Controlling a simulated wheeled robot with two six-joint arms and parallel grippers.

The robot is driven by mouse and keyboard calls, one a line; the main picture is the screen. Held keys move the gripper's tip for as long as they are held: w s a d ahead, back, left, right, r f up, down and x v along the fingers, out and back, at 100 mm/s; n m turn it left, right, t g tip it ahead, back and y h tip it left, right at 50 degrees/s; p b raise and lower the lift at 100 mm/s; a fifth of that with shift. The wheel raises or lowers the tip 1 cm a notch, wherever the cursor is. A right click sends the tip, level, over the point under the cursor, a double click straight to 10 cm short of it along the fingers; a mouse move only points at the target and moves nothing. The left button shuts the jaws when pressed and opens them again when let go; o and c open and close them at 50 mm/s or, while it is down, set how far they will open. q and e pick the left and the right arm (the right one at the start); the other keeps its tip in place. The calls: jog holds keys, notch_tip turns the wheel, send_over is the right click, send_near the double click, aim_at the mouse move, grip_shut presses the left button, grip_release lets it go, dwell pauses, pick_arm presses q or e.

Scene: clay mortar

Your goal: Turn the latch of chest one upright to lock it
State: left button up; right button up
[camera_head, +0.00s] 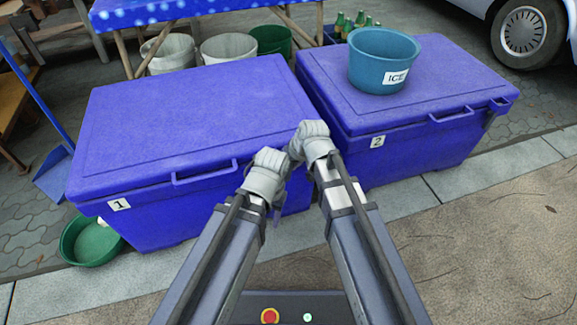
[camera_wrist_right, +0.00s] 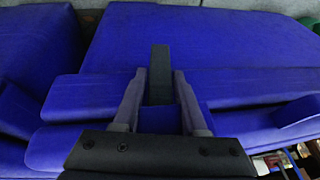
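Chest one (camera_head: 195,115) is the blue cooler on the left of the head view, lid down, with a "1" label (camera_head: 119,204) on its front. My left gripper (camera_head: 270,160) and right gripper (camera_head: 305,135) are close together at its front right corner, hiding the latch there in the head view. In the right wrist view a dark grey strip that looks like the latch (camera_wrist_right: 161,75) lies between the two parted fingers of my right gripper (camera_wrist_right: 160,80). Whether a finger touches it I cannot tell. My left fingers are hidden.
Chest two (camera_head: 430,75), blue with a "2" label, stands close on the right. A teal ICE tub (camera_head: 383,60) sits on its lid. A green basin (camera_head: 92,241) is on the ground at left. Buckets (camera_head: 228,48) stand behind chest one. The pavement in front is clear.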

grip_shut()
jog(key=shift+a+h, duration=0.1)
jog(key=shift+h, duration=0.3)
jog(key=shift+t+h, duration=0.3)
jog(key=shift+h, duration=0.2)
jog(key=shift+o, duration=2)
grip_release()
